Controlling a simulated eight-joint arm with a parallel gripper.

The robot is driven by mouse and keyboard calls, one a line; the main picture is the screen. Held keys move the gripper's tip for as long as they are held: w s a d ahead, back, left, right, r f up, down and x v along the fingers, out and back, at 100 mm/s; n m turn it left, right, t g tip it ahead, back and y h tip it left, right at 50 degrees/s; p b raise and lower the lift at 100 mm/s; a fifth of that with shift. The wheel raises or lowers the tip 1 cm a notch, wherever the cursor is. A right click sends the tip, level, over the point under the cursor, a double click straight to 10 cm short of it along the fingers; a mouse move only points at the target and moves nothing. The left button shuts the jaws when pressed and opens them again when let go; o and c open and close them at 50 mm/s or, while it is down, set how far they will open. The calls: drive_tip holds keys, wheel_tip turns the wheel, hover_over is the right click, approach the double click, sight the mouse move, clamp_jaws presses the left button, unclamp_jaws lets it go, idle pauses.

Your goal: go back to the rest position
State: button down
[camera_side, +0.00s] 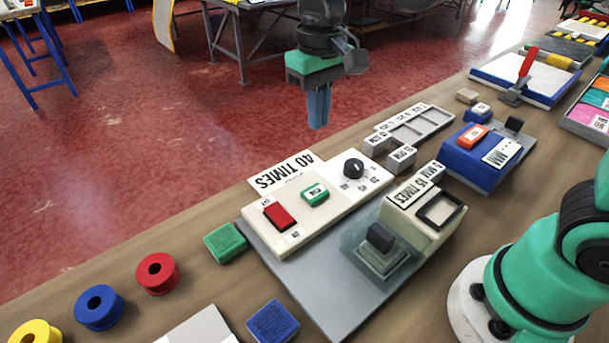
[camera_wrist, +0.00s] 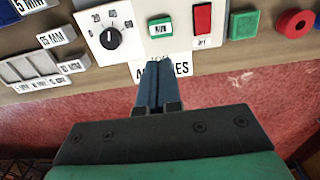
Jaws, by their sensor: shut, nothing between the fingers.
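My gripper (camera_side: 319,107) hangs in the air beyond the far edge of the bench in the side view, fingers pointing down. Its two blue fingers are together with nothing between them. In the wrist view the gripper (camera_wrist: 157,66) shows its fingertips in front of the white "40 TIMES" label, hiding part of it. The label (camera_side: 282,171) lies at the bench edge by the control panel. The white control panel (camera_side: 330,212) carries a red switch (camera_side: 280,215), a green button (camera_side: 315,194) and a black dial (camera_side: 353,168).
The bench holds a beige machine (camera_side: 428,200) on a grey plate (camera_side: 330,310), a blue device (camera_side: 480,160), a grey tray (camera_side: 425,122) and small blocks. Red (camera_side: 157,273), blue (camera_side: 99,307) and yellow (camera_side: 36,334) rolls stand at lower left. Open red floor lies around my gripper.

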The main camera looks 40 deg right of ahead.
drive_tip(key=s+d+f+t, duration=0.3)
drive_tip(key=s+d+t, duration=0.2)
drive_tip(key=d+t, duration=0.1)
drive_tip(key=shift+d+t, duration=0.3)
drive_tip(key=shift+t, duration=0.3)
